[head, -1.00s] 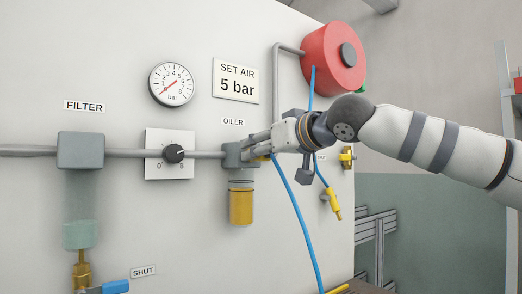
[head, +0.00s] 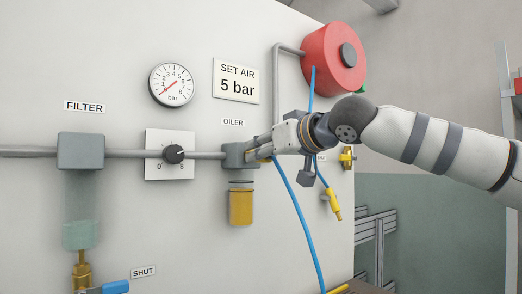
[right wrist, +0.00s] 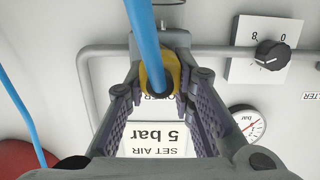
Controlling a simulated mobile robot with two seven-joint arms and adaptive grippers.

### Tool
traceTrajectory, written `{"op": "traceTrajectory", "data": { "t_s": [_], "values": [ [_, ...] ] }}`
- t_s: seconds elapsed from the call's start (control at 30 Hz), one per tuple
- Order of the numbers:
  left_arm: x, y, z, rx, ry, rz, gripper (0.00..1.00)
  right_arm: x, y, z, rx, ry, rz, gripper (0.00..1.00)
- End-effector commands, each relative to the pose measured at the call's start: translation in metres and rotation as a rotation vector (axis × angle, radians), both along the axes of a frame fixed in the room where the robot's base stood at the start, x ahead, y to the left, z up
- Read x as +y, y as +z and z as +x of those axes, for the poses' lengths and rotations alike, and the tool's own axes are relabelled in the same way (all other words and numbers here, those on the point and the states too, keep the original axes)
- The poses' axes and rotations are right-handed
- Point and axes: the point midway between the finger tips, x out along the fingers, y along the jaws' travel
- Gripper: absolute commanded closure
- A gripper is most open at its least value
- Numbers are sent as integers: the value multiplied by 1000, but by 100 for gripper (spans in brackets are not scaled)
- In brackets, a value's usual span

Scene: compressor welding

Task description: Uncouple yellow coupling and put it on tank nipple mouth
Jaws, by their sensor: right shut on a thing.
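The yellow coupling (right wrist: 176,68) sits at the end of a blue hose (right wrist: 145,40), against the grey oiler outlet in the right wrist view. In the head view only a little of its yellow (head: 265,158) shows beside the oiler block (head: 238,155). My right gripper (head: 262,150) is shut on the coupling, with its ridged pads on both sides in the right wrist view (right wrist: 160,88). Whether the coupling is still joined to the oiler cannot be told. I cannot clearly identify the tank nipple. My left gripper is out of view.
A red hose reel (head: 326,62) is above right. A yellow-ended tool (head: 333,204) hangs below my right arm, near a brass fitting (head: 347,157). The oiler's amber bowl (head: 240,206) hangs under its block. A regulator knob (head: 173,154) and pressure gauge (head: 172,84) are left.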

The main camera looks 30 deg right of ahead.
Motion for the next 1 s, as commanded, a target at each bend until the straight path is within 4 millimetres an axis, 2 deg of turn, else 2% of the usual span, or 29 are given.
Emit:
{"op": "traceTrajectory", "data": {
  "t_s": [0.13,0.33,0.5,0.8,0.83,0.9,1.0],
  "values": [
    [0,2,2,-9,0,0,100,0,3,-5,-4,0,0,100],
    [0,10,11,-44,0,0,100,-2,6,-28,-10,0,0,100],
    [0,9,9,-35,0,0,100,-3,1,-41,-2,1,3,100],
    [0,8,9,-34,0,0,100,-4,1,-46,-3,-1,1,100],
    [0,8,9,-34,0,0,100,-4,1,-46,-3,-1,1,82],
    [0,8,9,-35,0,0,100,-4,1,-46,-3,-1,1,98],
    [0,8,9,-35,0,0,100,-4,1,-46,-3,-1,1,100]
  ]
}}
